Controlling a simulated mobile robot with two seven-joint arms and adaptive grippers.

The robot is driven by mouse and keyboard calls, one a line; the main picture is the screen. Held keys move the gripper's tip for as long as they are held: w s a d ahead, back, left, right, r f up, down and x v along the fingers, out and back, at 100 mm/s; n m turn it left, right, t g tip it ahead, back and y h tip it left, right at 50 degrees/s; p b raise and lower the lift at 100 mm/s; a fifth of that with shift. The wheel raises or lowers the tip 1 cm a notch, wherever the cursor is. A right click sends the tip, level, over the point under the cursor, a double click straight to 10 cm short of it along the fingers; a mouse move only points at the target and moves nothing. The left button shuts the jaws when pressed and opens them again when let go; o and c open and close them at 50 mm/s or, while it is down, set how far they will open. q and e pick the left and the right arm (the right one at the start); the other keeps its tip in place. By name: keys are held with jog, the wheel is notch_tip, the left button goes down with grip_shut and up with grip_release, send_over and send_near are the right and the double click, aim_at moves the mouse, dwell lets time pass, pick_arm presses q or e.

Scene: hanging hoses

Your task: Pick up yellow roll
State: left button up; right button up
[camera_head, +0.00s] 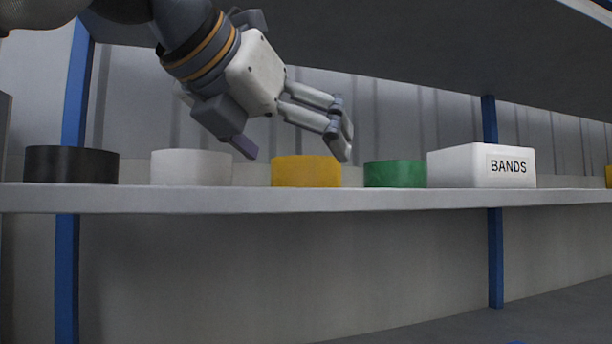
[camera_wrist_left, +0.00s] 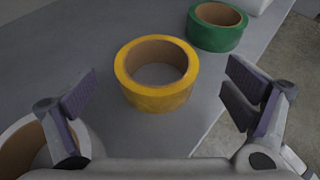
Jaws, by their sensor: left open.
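The yellow roll (camera_head: 306,172) lies flat on the shelf, between a white roll and a green roll. In the left wrist view the yellow roll (camera_wrist_left: 157,93) shows its open brown core, ahead of and between my fingers. My left gripper (camera_head: 292,148) is above the shelf, just over the yellow roll and slightly to its left, tilted downward. Its fingers are spread wide and empty, and in the wrist view the gripper (camera_wrist_left: 160,105) does not touch the roll. My right gripper is not in view.
The white roll (camera_head: 192,167) and a black roll (camera_head: 72,164) stand to the left on the shelf (camera_head: 250,200). The green roll (camera_head: 395,173) and a white box marked BANDS (camera_head: 481,166) stand to the right. Blue posts (camera_head: 491,120) and an upper shelf frame the space.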

pick_arm(q)
jog(key=x, duration=0.4)
jog(key=shift+w+f, duration=0.1)
jog(key=shift+w, duration=0.15)
jog(key=c, duration=1.3)
